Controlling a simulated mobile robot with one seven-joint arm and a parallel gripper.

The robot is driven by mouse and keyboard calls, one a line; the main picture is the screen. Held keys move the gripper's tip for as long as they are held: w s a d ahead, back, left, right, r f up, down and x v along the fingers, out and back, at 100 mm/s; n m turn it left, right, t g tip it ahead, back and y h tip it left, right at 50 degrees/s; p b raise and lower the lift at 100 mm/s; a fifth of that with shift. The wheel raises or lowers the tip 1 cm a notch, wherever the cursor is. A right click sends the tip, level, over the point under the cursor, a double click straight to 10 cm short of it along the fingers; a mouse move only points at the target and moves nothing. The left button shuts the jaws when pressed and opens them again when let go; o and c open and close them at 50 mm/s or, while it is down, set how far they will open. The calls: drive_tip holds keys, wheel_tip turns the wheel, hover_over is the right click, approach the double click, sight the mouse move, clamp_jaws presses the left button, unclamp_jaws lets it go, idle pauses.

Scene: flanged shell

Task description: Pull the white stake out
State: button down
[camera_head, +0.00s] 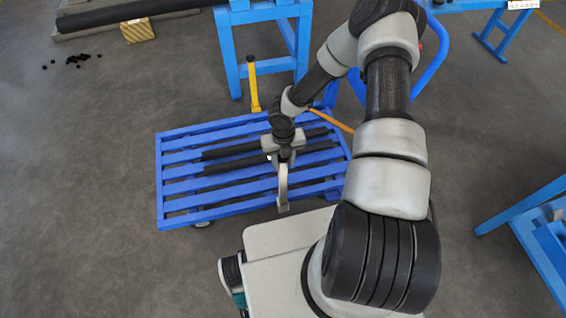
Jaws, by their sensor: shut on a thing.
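The white stake (283,188) is a pale, narrow bar at the front side of the blue slatted cart (178,216). My gripper (284,158) points down over the middle of the cart and is shut on the upper part of the white stake. The jaws hide the stake's top. The stake's lower end shows near the cart's front edge, close to my base. I cannot tell whether this end is seated in the cart or clear of it.
Dark bars (222,161) lie across the cart slats. A yellow stake (254,88) stands behind the cart, near a blue stand (232,62). A blue frame (530,215) is at right. The left floor is mostly clear.

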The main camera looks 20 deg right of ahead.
drive_tip(key=shift+r+p, duration=2.05)
drive_tip(key=shift+r, duration=0.75)
